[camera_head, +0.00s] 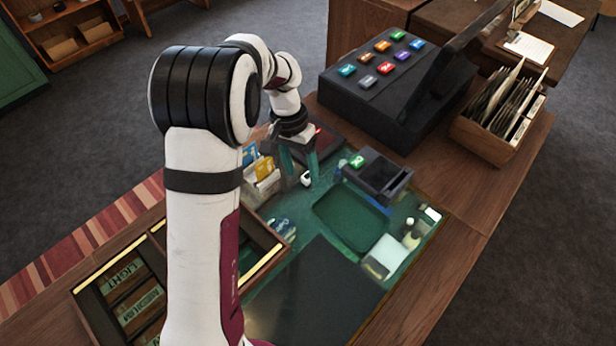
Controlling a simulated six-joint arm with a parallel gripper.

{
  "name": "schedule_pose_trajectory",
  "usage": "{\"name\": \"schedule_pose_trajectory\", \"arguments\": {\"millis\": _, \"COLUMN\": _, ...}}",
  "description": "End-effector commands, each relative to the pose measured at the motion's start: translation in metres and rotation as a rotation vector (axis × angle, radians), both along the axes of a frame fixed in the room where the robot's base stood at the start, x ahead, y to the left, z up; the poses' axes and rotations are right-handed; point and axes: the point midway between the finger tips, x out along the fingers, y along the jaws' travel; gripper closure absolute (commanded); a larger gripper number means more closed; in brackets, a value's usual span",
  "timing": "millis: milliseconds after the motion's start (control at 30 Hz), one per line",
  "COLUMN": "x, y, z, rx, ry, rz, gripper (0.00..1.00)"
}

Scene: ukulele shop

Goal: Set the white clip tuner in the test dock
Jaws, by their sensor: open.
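My gripper (299,172) points down over the green glass counter, its two dark fingers apart. A small white piece with a dark face, which looks like the white clip tuner (306,180), is at the fingertips. I cannot tell whether it lies between the fingers or just beside them; part of it may be hidden. A dark open-topped box with a green tag, probably the test dock (392,195), stands a short way right of my gripper. The inside of its recess looks dark and empty.
A card holder (262,191) stands close left of my gripper. A green tray (351,216) lies in front of the dock. A black register (385,103) stands behind, with a file box (480,137) at right. A white pad (384,257) and small bottles lie front right.

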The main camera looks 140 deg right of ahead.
Motion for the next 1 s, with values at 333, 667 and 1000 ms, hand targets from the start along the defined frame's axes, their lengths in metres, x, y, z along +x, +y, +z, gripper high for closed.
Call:
{"name": "schedule_pose_trajectory", "arguments": {"millis": 333, "x": 0.074, "y": 0.022, "z": -0.024, "rx": 1.301, "ry": -0.097, "rz": 1.948, "gripper": 0.36}}
{"name": "schedule_pose_trajectory", "arguments": {"millis": 667, "x": 0.068, "y": -0.015, "z": -0.047, "rx": 1.535, "ry": -0.052, "rz": 2.38, "gripper": 0.36}}
{"name": "schedule_pose_trajectory", "arguments": {"millis": 1000, "x": 0.004, "y": -0.017, "z": -0.073, "rx": 1.534, "ry": -0.044, "rz": 2.38, "gripper": 0.36}}
